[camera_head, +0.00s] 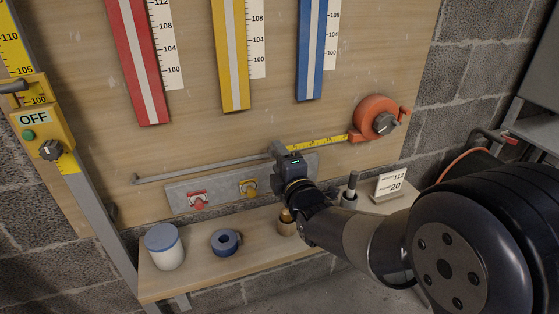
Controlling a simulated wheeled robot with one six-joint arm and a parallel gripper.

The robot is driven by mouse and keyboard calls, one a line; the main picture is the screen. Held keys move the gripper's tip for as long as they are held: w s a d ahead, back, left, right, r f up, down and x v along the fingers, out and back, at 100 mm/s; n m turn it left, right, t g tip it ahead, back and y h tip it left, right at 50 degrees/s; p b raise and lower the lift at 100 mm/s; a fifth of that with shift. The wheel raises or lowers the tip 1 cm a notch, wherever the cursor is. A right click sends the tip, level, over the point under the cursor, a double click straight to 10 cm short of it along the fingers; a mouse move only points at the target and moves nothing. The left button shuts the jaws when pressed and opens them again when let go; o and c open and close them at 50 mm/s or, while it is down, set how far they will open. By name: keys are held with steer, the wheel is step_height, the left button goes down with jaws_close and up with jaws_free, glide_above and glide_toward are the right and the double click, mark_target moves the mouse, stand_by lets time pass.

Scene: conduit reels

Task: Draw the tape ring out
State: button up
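An orange tape reel (377,118) with a grey knob is mounted at the right of the wooden board. Its yellow tape (316,142) runs out to the left, stretched nearly straight, and ends at my gripper (280,152). My gripper is in front of the board, at the tape's free end. The tape ring itself is hidden by the gripper. The fingers are small and dark here, but the taut tape ending at them shows them shut on its end.
A grey rod (200,169) runs left from my gripper along the board. The shelf (200,263) holds a white jar (164,247), blue tape roll (226,242) and number card (390,184).

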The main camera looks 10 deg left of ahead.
steer(key=p+v, duration=0.1)
steer(key=v, duration=0.9)
steer(key=shift+s+d, duration=0.3)
steer(key=shift+a, duration=0.1)
steer(key=b+x, duration=0.1)
steer(key=x, duration=0.9)
steer(key=shift+w+a, duration=0.15)
steer(key=shift+w, duration=0.1)
steer(key=shift+w+r, duration=0.1)
steer(key=shift+w, duration=0.1)
steer(key=shift+w+d, duration=0.15)
steer(key=shift+d, duration=0.15)
